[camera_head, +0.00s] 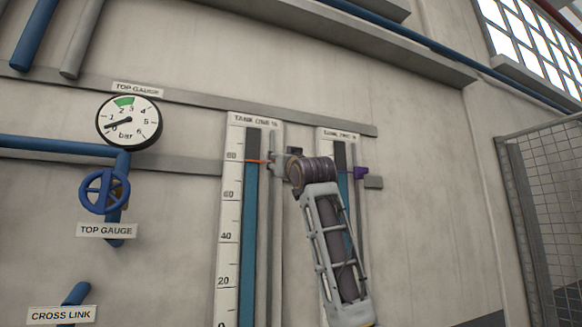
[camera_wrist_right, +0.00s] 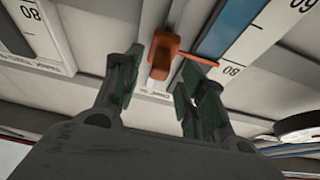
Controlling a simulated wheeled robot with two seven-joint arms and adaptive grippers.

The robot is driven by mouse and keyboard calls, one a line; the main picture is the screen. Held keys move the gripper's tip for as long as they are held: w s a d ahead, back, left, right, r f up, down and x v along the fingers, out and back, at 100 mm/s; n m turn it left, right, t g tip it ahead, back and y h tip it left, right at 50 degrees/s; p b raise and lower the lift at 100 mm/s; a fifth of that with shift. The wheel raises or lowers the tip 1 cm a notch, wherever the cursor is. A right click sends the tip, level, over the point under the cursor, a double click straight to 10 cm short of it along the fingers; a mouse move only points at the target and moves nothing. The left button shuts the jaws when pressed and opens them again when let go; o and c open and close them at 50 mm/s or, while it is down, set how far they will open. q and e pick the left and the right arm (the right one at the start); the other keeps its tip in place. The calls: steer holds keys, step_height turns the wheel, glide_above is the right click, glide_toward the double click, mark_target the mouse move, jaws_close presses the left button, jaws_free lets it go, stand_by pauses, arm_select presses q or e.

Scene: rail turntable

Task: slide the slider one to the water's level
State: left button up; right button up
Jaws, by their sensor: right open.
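The tank one gauge (camera_head: 229,220) stands on the wall with a printed scale and a blue water column (camera_head: 249,230). The orange slider one shows as a thin pointer (camera_head: 256,161) just below the 80 mark, about at the top of the blue. In the right wrist view the orange slider (camera_wrist_right: 163,57) lies between the tips of my right gripper (camera_wrist_right: 160,75), which is open; contact cannot be told. In the head view the right gripper (camera_head: 281,160) is at the slider's rail and hides the slider's body. My left gripper is not in view.
A second tank gauge (camera_head: 325,140) with a purple slider (camera_head: 360,171) stands close on the right, partly behind my right arm. A round dial (camera_head: 129,122) and a blue valve wheel (camera_head: 104,191) are at left. A mesh fence (camera_head: 548,200) stands at far right.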

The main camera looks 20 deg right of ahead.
steer(key=v, duration=0.9)
steer(key=shift+s+f, duration=0.15)
steer(key=shift+s, duration=0.1)
stand_by(0.6)
